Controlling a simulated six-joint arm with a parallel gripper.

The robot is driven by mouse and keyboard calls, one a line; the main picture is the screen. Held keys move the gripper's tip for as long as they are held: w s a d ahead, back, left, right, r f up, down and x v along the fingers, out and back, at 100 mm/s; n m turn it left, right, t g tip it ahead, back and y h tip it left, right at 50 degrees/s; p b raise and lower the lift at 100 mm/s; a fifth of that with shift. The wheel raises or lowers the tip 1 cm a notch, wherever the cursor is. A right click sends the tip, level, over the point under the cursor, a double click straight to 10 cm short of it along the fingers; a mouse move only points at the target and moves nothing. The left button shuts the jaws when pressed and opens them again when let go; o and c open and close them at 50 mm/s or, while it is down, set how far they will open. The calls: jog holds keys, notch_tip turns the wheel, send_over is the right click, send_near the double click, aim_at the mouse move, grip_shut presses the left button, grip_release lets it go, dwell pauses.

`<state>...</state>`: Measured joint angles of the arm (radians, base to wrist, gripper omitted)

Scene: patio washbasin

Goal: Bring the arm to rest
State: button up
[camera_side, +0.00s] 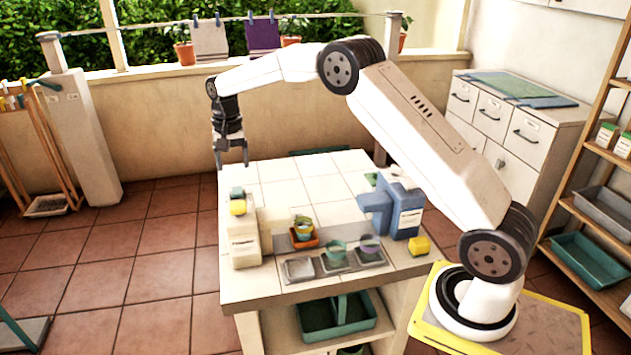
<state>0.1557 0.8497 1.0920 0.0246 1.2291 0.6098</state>
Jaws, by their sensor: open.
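My gripper (232,157) hangs at the far left end of my arm, pointing down, near the back left corner of the white tiled table (285,190). Its two dark fingers are apart with nothing between them. It appears to be higher than the tabletop, though the exact height is hard to judge. My arm arches from its base at the lower right, over the table, to the gripper.
The table's back middle is clear.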

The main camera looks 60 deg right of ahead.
jog(key=s+a+f+n+t, duration=0.1)
jog(key=s+a+n, duration=0.2)
jog(key=s, duration=0.6)
jog(key=s+a+f+n+t, duration=0.1)
jog(key=s+a+n, duration=0.1)
jog(key=s, duration=0.8)
jog(key=s+a+f+n, duration=0.2)
jog(key=s+a+n, duration=0.1)
jog(key=s, duration=0.7)
jog(key=shift+s+a+n+t, duration=0.25)
jog(key=shift+a+n+t, duration=0.05)
jog(key=shift+n+t, duration=0.1)
